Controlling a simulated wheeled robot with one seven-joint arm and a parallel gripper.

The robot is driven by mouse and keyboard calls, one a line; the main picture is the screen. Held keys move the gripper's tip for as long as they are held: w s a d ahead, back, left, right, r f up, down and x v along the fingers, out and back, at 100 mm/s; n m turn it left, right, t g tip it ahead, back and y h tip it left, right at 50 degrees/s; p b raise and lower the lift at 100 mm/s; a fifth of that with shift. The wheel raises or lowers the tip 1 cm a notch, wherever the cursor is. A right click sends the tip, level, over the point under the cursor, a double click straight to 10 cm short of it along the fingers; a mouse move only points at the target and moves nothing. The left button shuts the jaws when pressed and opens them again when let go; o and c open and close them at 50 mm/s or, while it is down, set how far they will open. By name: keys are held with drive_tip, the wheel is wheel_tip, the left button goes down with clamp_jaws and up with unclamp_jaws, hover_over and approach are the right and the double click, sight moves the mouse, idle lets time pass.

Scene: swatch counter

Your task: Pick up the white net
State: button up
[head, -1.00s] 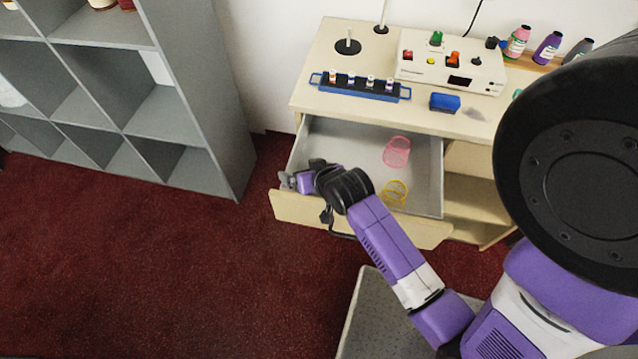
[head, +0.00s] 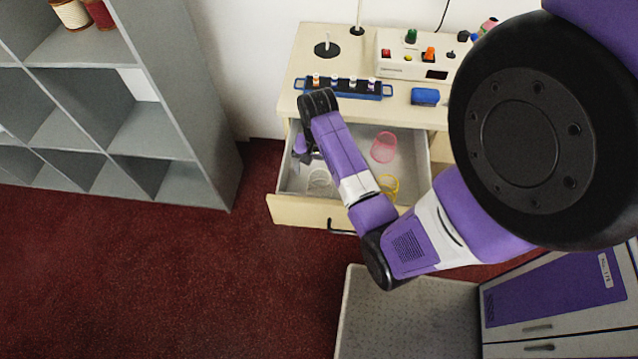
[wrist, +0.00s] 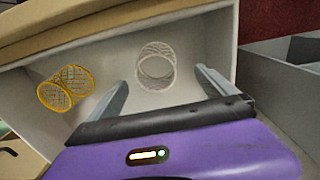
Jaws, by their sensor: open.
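The white net (wrist: 155,67) is a small mesh cylinder lying in the open drawer. It also shows in the head view (head: 319,181), near the drawer's left side and partly behind my arm. My gripper (wrist: 160,88) is open and empty, with its two fingers spread to either side of the net's near end in the wrist view. In the head view my gripper (head: 306,160) is over the left part of the drawer (head: 288,208). I cannot tell how far the fingertips are above the net.
A yellow net (wrist: 66,88) and a pink net (head: 384,147) lie in the same drawer, to the right in the head view. The counter above holds a blue rack (head: 345,92), a blue block (head: 425,96) and a control box (head: 415,60). Grey shelves (head: 165,130) stand at left.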

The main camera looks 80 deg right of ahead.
drive_tip(key=shift+s+a+f+p, duration=0.15)
drive_tip(key=shift+f+p, duration=0.1)
drive_tip(key=shift+f, duration=1.7)
drive_tip(key=shift+s+f+p, duration=0.15)
drive_tip(key=shift+f+p, duration=0.05)
drive_tip(key=shift+f, duration=1.7)
drive_tip(key=c, duration=1.4)
drive_tip(key=shift+r, duration=0.1)
